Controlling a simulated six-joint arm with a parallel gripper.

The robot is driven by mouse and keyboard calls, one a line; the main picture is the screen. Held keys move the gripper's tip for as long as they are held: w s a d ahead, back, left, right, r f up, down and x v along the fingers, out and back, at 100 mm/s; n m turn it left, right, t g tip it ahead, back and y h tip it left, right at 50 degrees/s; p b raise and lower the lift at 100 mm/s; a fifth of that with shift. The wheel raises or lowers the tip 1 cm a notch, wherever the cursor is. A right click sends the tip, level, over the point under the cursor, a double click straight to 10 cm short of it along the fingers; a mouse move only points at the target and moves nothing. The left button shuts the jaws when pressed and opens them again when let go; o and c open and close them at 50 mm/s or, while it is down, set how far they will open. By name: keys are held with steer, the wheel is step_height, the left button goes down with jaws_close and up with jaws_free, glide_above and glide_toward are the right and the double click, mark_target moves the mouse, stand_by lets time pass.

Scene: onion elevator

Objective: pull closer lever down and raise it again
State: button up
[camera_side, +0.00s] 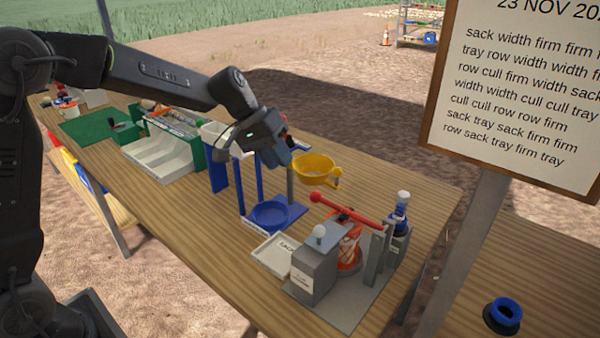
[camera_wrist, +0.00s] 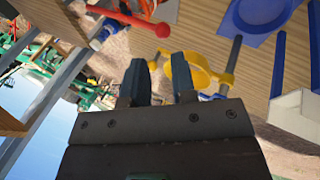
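The closer (camera_side: 318,270) is a grey machine on a grey base plate at the near right part of the table. Its red lever (camera_side: 345,210) has a round red knob at its left end and slopes slightly down to the right. The red lever also shows at the top of the wrist view (camera_wrist: 128,18). An orange-red sack or net (camera_side: 349,250) sits inside the machine, partly hidden. My gripper (camera_side: 280,157) is up and left of the lever, apart from it, beside the yellow funnel. In the wrist view, its two fingers (camera_wrist: 160,78) stand apart with nothing visibly held.
The yellow funnel (camera_side: 312,170) on a post is close to my gripper's right; it also shows in the wrist view (camera_wrist: 210,75). A blue dish (camera_side: 271,213) stands below. A white tray (camera_side: 275,250) is left of the closer. A blue bottle-like part (camera_side: 400,212) stands right of it.

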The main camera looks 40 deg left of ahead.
steer(key=o, duration=0.5)
steer(key=f+n+h, duration=0.2)
steer(key=n, duration=0.1)
steer(key=s+f+n+h, duration=0.1)
steer(key=f+n+h, duration=0.1)
steer(key=f+n, duration=0.1)
steer(key=s+f+n+g+h, duration=0.1)
steer(key=f+n+h, duration=0.1)
steer(key=n, duration=0.1)
steer(key=shift+d+f+h, duration=0.15)
steer(key=shift+d+h, duration=0.15)
steer(key=shift+c, duration=0.2)
steer(key=shift+o, duration=1.3)
steer(key=n+t+h, duration=0.1)
steer(key=n, duration=0.1)
steer(key=a+f+n+t+h, duration=0.1)
steer(key=n, duration=0.1)
steer(key=a+f+n+h, duration=0.1)
steer(key=n, duration=0.1)
steer(key=shift+w+a+f+n+t, duration=0.1)
steer(key=shift+f+n+t, duration=0.1)
steer(key=shift+n+t, duration=0.2)
steer(key=n+t, duration=0.6)
steer(key=n, duration=0.1)
glide_toward(315, 202)
steer(key=x, duration=1)
steer(key=shift+w+a+r, duration=0.25)
steer(key=shift+w, duration=0.15)
steer(key=shift+c, duration=0.2)
